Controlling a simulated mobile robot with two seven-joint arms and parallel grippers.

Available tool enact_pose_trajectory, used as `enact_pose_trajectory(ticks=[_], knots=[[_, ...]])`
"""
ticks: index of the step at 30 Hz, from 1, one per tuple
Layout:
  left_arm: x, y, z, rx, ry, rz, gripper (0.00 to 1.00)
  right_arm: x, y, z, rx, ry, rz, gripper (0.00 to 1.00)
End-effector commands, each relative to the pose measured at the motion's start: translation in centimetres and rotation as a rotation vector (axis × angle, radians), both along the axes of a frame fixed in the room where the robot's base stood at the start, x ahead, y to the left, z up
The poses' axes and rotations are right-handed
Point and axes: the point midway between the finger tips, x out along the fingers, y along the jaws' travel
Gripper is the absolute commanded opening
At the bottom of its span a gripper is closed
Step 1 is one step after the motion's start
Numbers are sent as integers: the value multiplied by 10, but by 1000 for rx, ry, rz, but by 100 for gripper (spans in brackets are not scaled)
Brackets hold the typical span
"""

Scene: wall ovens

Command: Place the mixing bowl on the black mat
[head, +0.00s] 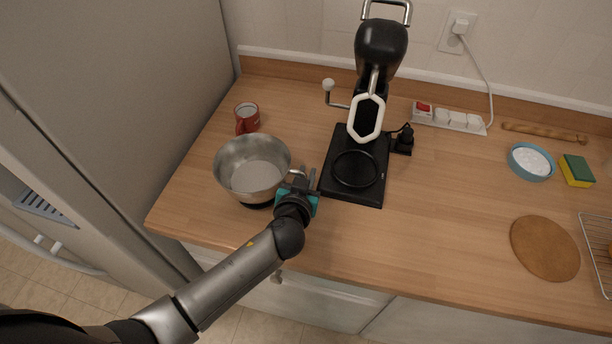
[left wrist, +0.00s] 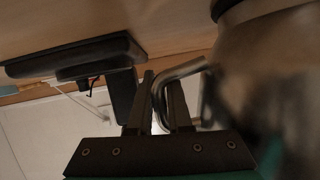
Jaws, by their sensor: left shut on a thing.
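The steel mixing bowl (head: 252,170) is upright at the left of the counter, with a dark base at its bottom. It also shows at the right of the left wrist view (left wrist: 275,70). My left gripper (head: 304,178) is at the bowl's right side, shut on its bent metal handle (left wrist: 185,68). I cannot tell whether the bowl touches the counter. The only black mat-like surface is the flat black base (head: 342,186) with a ring on it, under the stand mixer, just right of my gripper. My right gripper is not in view.
The black stand mixer (head: 380,45) rises above that base, with its white beater hanging low. A red mug (head: 247,117) stands behind the bowl. A power strip (head: 450,118), blue dish (head: 531,162), sponge (head: 576,170) and round brown board (head: 544,248) are farther right. The counter's middle is clear.

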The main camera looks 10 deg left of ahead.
Motion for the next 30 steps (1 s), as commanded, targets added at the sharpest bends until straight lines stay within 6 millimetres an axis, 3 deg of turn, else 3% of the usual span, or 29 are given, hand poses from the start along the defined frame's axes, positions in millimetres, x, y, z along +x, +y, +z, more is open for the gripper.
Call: enact_pose_trajectory(ticks=[5,6,13,23,30], knots=[[1,0,2,2,-5,0,0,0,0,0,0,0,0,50],[0,0,0,-1,1,2,19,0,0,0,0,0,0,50],[0,1,0,-1,1,1,45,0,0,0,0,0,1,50],[-2,0,0,-1,2,1,47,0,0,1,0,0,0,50],[-26,-1,10,-2,2,0,47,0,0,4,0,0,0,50]])
